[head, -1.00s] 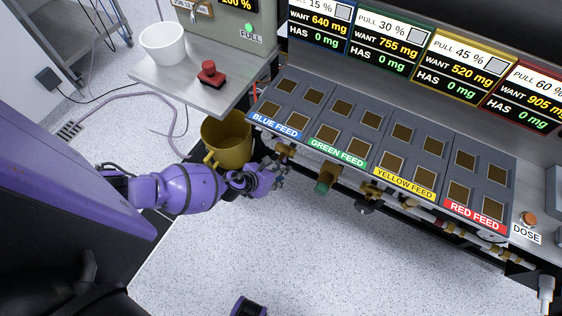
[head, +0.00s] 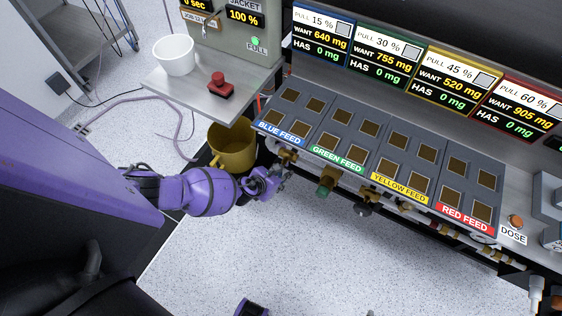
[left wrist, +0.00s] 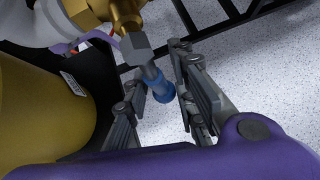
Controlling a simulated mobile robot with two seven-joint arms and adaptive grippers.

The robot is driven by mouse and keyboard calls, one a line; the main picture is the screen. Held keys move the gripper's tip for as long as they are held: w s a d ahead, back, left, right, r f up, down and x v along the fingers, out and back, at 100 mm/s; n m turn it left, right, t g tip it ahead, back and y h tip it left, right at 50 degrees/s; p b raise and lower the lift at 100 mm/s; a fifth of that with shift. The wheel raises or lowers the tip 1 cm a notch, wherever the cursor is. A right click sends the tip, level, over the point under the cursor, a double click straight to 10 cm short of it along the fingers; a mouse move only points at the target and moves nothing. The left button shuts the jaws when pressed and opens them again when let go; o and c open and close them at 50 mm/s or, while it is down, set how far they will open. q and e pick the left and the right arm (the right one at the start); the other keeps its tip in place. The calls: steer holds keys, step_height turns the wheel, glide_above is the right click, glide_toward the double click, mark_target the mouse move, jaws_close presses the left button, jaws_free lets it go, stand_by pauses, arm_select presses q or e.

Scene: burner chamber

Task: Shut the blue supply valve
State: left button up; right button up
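The blue supply valve's brass body (head: 287,156) sits under the front edge of the BLUE FEED panel (head: 281,134) in the head view. Its blue-ended handle (left wrist: 160,90) hangs from the brass fitting (left wrist: 112,15) in the left wrist view. My left gripper (head: 279,180) is just below this valve. In the left wrist view, its fingers (left wrist: 158,72) are open, with the handle between them and gaps visible on both sides. The head view does not show the handle clearly.
A yellow bucket (head: 233,147) stands close beside my left gripper. The green valve (head: 326,187) and further valves line the bench front to the right. A side shelf holds a white cup (head: 174,55) and a red button (head: 220,85). Open floor lies in front.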

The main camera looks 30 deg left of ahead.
arm_select(q)
steer(key=shift+o, duration=0.6)
steer(key=shift+a, duration=0.3)
steer(key=shift+d, duration=0.1)
steer(key=v, duration=1.2)
